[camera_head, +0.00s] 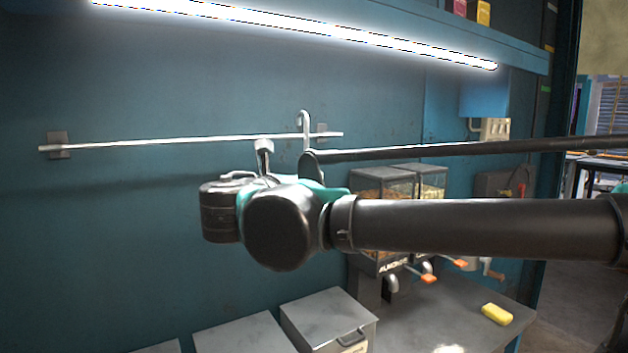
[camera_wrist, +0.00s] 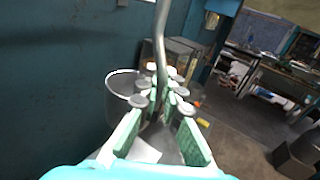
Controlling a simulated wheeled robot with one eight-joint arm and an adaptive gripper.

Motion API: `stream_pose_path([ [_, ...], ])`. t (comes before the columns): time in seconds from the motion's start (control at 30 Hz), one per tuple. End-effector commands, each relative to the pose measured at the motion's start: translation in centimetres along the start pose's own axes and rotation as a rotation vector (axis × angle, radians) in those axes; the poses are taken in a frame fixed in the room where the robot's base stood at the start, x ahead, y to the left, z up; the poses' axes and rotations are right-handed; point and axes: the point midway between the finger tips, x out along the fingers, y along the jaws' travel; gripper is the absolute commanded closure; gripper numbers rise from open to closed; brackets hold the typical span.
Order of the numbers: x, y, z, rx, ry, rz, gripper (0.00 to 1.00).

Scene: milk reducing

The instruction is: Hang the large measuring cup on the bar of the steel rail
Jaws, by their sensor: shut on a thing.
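The large measuring cup is grey metal with a long upright handle. In the wrist view its round bowl (camera_wrist: 123,97) is left of my fingers and its handle (camera_wrist: 160,40) rises between them. My gripper (camera_wrist: 163,73) is shut on the handle. In the head view the curved hook end of the cup's handle (camera_head: 304,128) rises above the bar of the steel rail (camera_head: 200,140), near its right end. I cannot tell whether the hook touches or crosses over the bar. My arm hides the bowl and most of the gripper there.
Clear-topped dispensers (camera_head: 400,182) stand behind and below my arm. Grey lidded bins (camera_head: 325,318) are at the bottom, and a yellow block (camera_head: 497,314) lies on the counter (camera_head: 450,325). A bright light strip (camera_head: 300,32) runs above. The bar's left part is bare.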

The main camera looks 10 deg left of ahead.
Motion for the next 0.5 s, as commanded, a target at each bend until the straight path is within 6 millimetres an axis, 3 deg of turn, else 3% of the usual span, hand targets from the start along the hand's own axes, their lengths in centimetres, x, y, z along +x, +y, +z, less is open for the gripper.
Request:
stream_pose_path([
  [0.5,2.1,3.2,0.1,0.000,0.000,0.000,1.00],
])
